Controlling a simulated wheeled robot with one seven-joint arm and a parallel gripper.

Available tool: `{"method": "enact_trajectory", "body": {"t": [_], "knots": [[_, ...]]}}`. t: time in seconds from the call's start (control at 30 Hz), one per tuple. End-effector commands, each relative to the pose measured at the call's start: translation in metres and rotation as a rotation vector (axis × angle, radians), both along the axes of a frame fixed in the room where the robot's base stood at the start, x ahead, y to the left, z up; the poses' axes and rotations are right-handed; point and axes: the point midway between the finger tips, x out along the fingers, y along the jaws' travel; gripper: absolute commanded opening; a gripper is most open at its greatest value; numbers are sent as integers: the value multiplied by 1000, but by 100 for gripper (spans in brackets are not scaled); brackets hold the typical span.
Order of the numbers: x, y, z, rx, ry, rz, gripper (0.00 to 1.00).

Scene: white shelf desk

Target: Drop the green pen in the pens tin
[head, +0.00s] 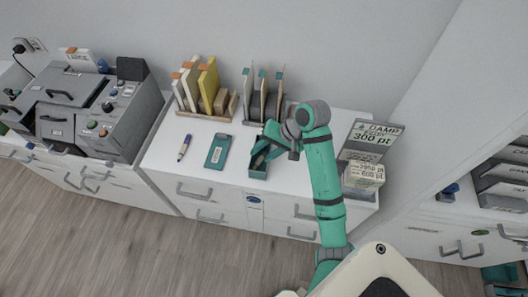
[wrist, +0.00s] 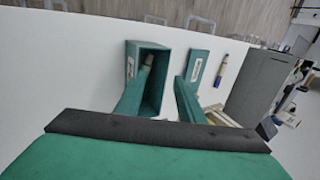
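The open green tin (head: 258,172) stands on the white desk below my gripper; it also shows in the wrist view (wrist: 166,62). A pen with a pale end (wrist: 148,63) lies slanted inside it, partly hidden by a finger; I cannot tell its colour for sure. My gripper (wrist: 160,88) is above the tin, its two green fingers apart with nothing visible clamped between them. In the head view my gripper (head: 268,143) partly covers the tin. No other green pen shows on the desk.
A flat green case or lid (head: 217,151) lies left of the tin. A white and purple pen (head: 184,147) lies further left. Upright books (head: 207,85) and a divider rack (head: 262,95) stand behind. Signs (head: 365,150) stand at the right. The desk's front left is clear.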

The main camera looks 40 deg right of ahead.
Motion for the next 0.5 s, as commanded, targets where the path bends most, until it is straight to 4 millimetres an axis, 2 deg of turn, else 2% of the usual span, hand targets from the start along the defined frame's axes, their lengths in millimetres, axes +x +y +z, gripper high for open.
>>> {"method": "enact_trajectory", "body": {"t": [0.27, 0.5], "knots": [[-3, -4, 8, -2, -1, -2, 35], [-19, -18, 44, -5, -1, -2, 35]]}}
